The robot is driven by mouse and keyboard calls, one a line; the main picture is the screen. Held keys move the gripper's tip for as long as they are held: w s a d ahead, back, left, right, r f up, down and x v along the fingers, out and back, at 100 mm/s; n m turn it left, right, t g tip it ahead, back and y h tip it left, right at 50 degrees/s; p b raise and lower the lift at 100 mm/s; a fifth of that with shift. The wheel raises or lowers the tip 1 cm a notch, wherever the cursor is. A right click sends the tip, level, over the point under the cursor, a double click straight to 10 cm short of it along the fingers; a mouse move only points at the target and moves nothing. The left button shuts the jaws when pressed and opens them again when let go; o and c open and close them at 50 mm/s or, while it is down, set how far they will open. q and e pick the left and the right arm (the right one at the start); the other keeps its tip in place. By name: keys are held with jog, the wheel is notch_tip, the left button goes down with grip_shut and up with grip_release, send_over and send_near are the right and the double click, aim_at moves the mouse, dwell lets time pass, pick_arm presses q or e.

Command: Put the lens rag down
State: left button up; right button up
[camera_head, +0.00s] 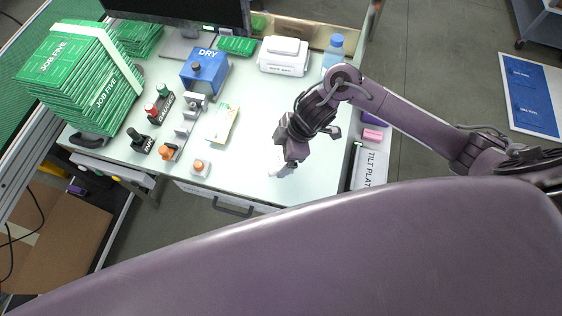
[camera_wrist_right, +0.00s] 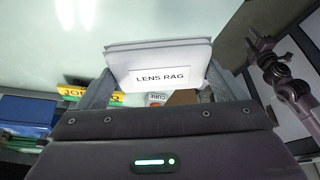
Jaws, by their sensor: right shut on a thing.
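The lens rag (camera_wrist_right: 160,78) is a white folded pad labelled "LENS RAG", between the two fingers of my right gripper (camera_wrist_right: 160,92) in the right wrist view. In the head view my right gripper (camera_head: 289,160) points down over the front right part of the pale table (camera_head: 240,175), shut on the rag. Only a white bit of the rag (camera_head: 279,170) shows below it. I cannot tell whether the rag touches the table. An arm end, seemingly my left gripper (camera_wrist_right: 262,48), shows small at the right of the right wrist view; its jaws are unclear.
A blue "DRY" box (camera_head: 205,71), white box (camera_head: 284,56) and bottle (camera_head: 334,52) stand behind. Clear table lies between card and gripper.

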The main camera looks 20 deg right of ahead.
aim_at(281, 164)
jog(key=shift+f, duration=3.5)
jog(key=shift+f, duration=0.15)
jog(key=o, duration=0.6)
jog(key=v, duration=1.2)
jog(key=shift+a+r, duration=0.1)
jog(key=shift+r, duration=0.15)
jog(key=shift+s, duration=0.1)
